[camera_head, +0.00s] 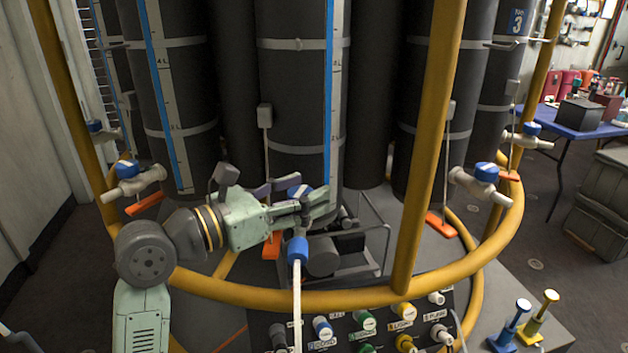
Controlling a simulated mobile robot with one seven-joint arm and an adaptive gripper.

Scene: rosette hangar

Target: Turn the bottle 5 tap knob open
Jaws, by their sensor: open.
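No number shows on the middle bottle (296,110), a dark cylinder with a blue scale strip, so I cannot confirm which is bottle 5. A tap with a blue knob (300,191) is at its lower front, mostly hidden by my gripper. My gripper (308,201) reaches in from the left, open, with its fingers around or right beside this knob. I cannot tell whether they touch it. An orange handle (272,245) hangs below. A blue collar (297,248) on a white tube is just under the fingers.
A yellow ring rail (300,299) and yellow post (428,150) stand in front of the bottles. Other blue-knobbed taps are at left (127,169) and right (486,172). A panel with coloured connectors (365,325) is below. A blue table (575,128) is at far right.

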